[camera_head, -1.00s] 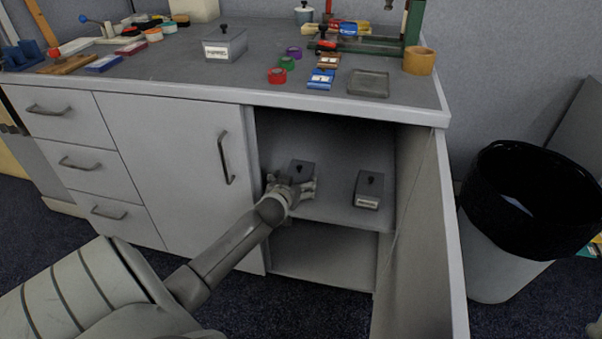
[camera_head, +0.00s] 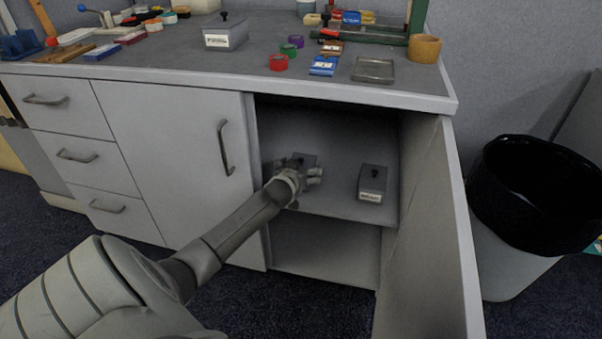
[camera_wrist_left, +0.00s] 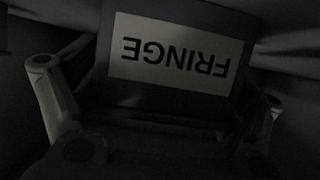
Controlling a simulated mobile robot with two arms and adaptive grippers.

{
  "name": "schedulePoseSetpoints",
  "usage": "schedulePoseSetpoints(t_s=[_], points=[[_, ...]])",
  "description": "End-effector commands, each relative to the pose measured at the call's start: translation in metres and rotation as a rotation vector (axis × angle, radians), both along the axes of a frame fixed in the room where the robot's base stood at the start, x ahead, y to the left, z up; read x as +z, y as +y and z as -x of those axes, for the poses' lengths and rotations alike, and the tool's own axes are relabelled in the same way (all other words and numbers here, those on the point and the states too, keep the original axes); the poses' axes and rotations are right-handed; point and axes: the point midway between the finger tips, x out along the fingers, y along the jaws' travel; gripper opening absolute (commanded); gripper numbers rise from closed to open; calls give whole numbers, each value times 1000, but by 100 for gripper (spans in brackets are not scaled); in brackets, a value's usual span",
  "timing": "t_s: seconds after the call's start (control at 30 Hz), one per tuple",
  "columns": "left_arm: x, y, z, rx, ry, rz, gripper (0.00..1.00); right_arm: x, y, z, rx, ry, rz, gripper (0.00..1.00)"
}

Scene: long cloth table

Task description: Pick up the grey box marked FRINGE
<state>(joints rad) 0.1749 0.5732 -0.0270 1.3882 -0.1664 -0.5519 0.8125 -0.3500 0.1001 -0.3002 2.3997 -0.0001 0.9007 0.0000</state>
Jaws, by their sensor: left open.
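The grey box marked FRINGE (camera_wrist_left: 120,92) fills the middle of the left wrist view, its white label upside down there. In the head view the box (camera_head: 303,158) stands on the cabinet's shelf at the left, mostly hidden behind my gripper. My left gripper (camera_head: 306,176) reaches into the open cabinet. It is open, with one finger on each side of the box in the left wrist view (camera_wrist_left: 155,105). I cannot tell whether the fingers touch the box. My right gripper is not in view.
A second grey labelled box (camera_head: 373,180) stands to the right on the same shelf. The open cabinet door (camera_head: 437,240) bounds the right side. A third grey box (camera_head: 224,36) stands on the worktop above, among tape rolls and tools. A black-lined bin (camera_head: 530,200) stands further right.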

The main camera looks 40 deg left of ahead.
Motion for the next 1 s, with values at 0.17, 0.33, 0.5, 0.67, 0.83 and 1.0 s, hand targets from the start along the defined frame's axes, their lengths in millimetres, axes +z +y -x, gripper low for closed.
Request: schedulePoseSetpoints(t_s=[0.17, 0.33, 0.5, 0.67, 0.83, 1.0], points=[[0, 0, 0, 0, 0, 0, 92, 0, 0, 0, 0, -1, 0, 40], [0, 0, 0, 0, 0, 0, 75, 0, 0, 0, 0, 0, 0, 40], [0, 0, 0, 0, 0, 0, 53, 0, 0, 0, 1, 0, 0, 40], [0, 0, 0, 0, 0, 0, 44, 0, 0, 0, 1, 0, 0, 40], [0, 0, 0, 0, 1, 0, 43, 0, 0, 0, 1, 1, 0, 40], [1, 0, 0, 0, -1, 0, 43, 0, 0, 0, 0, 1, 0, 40]])
